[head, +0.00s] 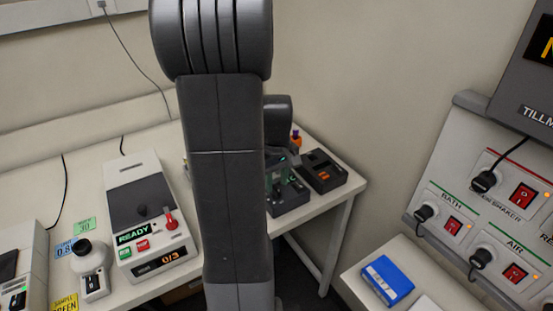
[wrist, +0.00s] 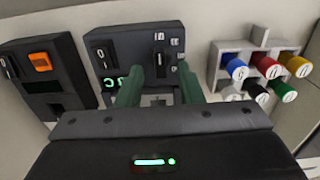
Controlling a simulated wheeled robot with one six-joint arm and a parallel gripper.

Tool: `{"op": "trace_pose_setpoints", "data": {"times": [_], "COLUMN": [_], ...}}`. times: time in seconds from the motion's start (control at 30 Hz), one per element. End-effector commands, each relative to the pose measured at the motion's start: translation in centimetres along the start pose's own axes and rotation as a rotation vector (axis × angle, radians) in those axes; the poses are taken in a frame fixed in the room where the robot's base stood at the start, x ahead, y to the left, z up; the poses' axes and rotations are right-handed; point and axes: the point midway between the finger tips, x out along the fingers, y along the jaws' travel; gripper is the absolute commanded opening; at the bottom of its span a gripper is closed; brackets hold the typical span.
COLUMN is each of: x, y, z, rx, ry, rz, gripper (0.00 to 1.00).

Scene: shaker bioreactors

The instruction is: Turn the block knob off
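A dark block unit (wrist: 134,45) stands in the middle of the wrist view. Its face carries a black knob (wrist: 159,62) with small white marks to its right, a rocker switch (wrist: 104,60) and a green-lit display. My gripper (wrist: 160,72) has two green fingers, spread apart, one toward each side of the knob, with nothing held between them. I cannot tell whether the fingers touch the unit. In the head view my gripper (head: 279,170) is over the dark unit (head: 290,197) at the bench's right end, partly hidden by my arm.
A dark unit with an orange switch (wrist: 40,62) stands beside the block unit. A rack (wrist: 226,51) of coloured caps is on the other side. A white device reading READY (head: 135,185) is on the bench. A switch panel (head: 440,195) is at right.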

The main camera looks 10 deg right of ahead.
Motion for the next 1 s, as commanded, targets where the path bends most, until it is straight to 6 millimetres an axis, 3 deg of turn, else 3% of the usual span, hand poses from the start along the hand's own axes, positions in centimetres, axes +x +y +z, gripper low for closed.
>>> {"op": "trace_pose_setpoints", "data": {"times": [0.3, 0.5, 0.7, 1.0], "x": [-7.4, -10.5, -11.6, -11.6], "y": [0.1, 0.0, 0.0, 0.0], "z": [-0.1, -0.1, 0.0, 0.0], "rx": [0.0, -0.001, -0.001, -0.001], "ry": [0.006, 0.004, 0.002, 0.001], "rz": [0.004, 0.002, 0.001, 0.001], "gripper": [0.34, 0.34, 0.34, 0.34]}}
